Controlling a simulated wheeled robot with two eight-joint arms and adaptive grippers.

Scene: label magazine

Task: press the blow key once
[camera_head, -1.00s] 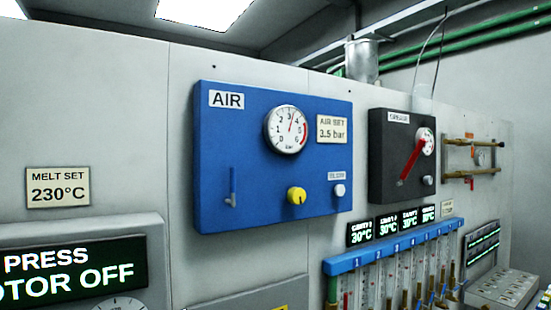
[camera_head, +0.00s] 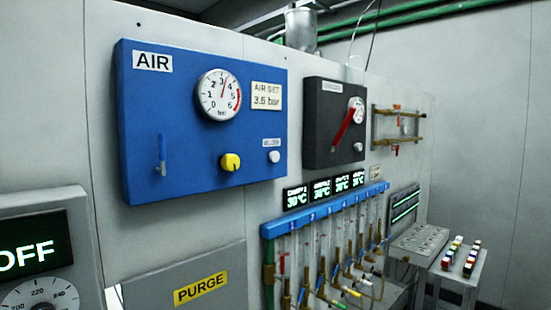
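The blow key looks to be the small white round button (camera_head: 274,157) at the lower right of the blue AIR panel (camera_head: 190,175). A small label plate (camera_head: 271,142) sits just above it; its text is too blurred to read surely. On the same panel are a yellow knob (camera_head: 230,162), a round pressure gauge (camera_head: 219,94) with its needle a little above 3, a blue lever (camera_head: 162,155) and a plate (camera_head: 267,96) reading AIR SET 3.5 bar. Neither of my grippers shows in this view.
A dark panel (camera_head: 322,125) with a red lever hangs to the right. Below it is a blue manifold (camera_head: 325,208) with several tubes and displays. A PURGE box (camera_head: 180,275) is below the AIR panel. A small stand (camera_head: 459,280) with coloured items is at the right.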

